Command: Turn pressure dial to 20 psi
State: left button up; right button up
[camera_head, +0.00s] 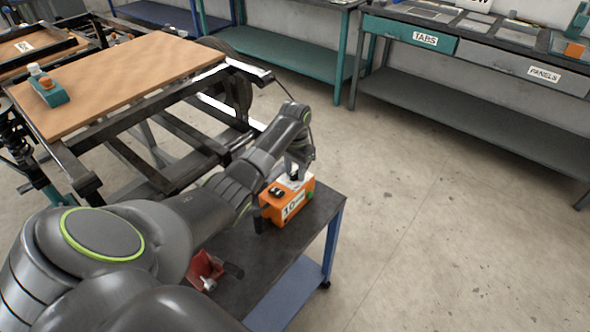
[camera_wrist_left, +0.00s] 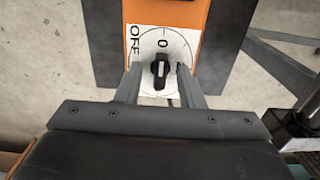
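An orange box (camera_head: 289,203) with a white label, on which I read "10", stands on a dark-topped cart. In the left wrist view its orange face (camera_wrist_left: 192,14) carries a white round plate (camera_wrist_left: 178,43) marked "0" and "OFF". A black dial knob (camera_wrist_left: 160,70) sits on the plate, its long axis roughly along the view's vertical. My left gripper (camera_wrist_left: 159,75) has one finger on each side of the knob, with white plate visible between knob and fingers. In the head view the left gripper (camera_head: 298,172) is over the box and hides the dial. My right gripper is not in view.
The cart top (camera_head: 318,212) is bare to the right of the box. A red item (camera_head: 205,268) lies nearer on it. A frame with a wooden board (camera_head: 120,75) stands behind left. Benches labelled "TABS" (camera_head: 424,38) and "PANELS" (camera_head: 543,74) line the back; the floor at right is clear.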

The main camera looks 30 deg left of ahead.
pick_arm(q)
jog(key=shift+c, duration=0.2)
grip_shut()
jog(key=m+p, duration=0.2)
jog(key=m, duration=0.1)
jog(key=shift+r+p, duration=0.2)
jog(key=shift+p, duration=0.2)
jog(key=m+p, duration=0.1)
jog(key=m, duration=0.2)
jog(key=shift+m+p, duration=0.3)
jog(key=shift+p, duration=0.1)
jog(key=m+p, duration=0.1)
jog(key=m, duration=0.4)
jog(key=shift+f+m, duration=0.15)
jog(key=shift+m, duration=0.15)
jog(key=m+p, duration=0.1)
jog(key=m, duration=0.4)
jog(key=shift+m, duration=0.4)
